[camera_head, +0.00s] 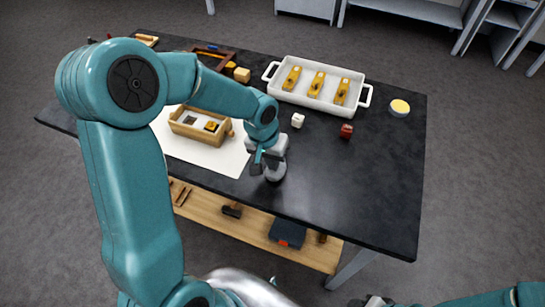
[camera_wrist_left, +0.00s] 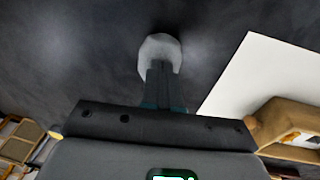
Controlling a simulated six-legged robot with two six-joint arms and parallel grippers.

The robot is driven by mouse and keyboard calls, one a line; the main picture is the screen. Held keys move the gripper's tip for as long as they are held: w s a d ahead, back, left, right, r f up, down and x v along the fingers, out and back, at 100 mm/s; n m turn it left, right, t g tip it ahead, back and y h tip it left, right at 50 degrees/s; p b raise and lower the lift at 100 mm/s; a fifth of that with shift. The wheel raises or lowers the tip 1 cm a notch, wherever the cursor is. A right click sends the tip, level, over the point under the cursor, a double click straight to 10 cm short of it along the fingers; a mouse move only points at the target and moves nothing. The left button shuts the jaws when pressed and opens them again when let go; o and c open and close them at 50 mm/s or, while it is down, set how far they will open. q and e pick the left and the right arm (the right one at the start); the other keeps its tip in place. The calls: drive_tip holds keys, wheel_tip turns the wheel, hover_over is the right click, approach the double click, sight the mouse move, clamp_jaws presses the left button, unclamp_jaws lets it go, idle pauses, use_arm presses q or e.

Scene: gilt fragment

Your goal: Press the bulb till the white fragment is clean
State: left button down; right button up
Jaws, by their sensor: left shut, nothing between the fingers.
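A grey rounded bulb (camera_head: 274,174) stands on the dark table near its front edge; it also shows in the left wrist view (camera_wrist_left: 160,47). My left gripper (camera_head: 270,158) points down over the bulb. Its fingers (camera_wrist_left: 161,80) are shut with nothing between them, their tips overlapping the bulb in the wrist view; I cannot tell whether they touch it. A wooden box (camera_head: 184,130) on a white sheet holds a small pale piece (camera_head: 190,119) and a gold-brown piece (camera_head: 211,126). I cannot tell which is the white fragment. My right gripper (camera_head: 375,301) is barely visible at the bottom edge.
A white handled tray (camera_head: 326,104) with several yellow pieces stands at the back. A white block (camera_head: 298,120), a red block (camera_head: 346,131) and a yellow-topped round dish (camera_head: 399,107) sit right of the box. The table's right front is clear.

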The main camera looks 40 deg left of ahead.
use_arm(q)
wheel_tip(320, 180, up, 5)
drive_tip(key=p, duration=0.3)
drive_tip(key=shift+a+f+p, duration=0.15)
drive_tip(key=shift+f+p, duration=0.05)
drive_tip(key=shift+p, duration=0.1)
wheel_tip(320, 180, up, 4)
drive_tip(key=s+b, duration=0.1)
drive_tip(key=s, duration=0.1)
wheel_tip(320, 180, up, 5)
hover_over(266, 172)
drive_tip(key=shift+s+a+r+b, duration=0.15)
drive_tip(key=shift+s+b, duration=0.05)
drive_tip(key=shift+b, duration=0.1)
use_arm(e)
drive_tip(key=shift+s+a+r, duration=0.1)
drive_tip(key=shift+s+r, duration=0.15)
drive_tip(key=shift+r, duration=0.25)
drive_tip(key=shift+s+r, duration=0.2)
drive_tip(key=shift+r, duration=0.3)
use_arm(q)
drive_tip(key=shift+w, duration=0.1)
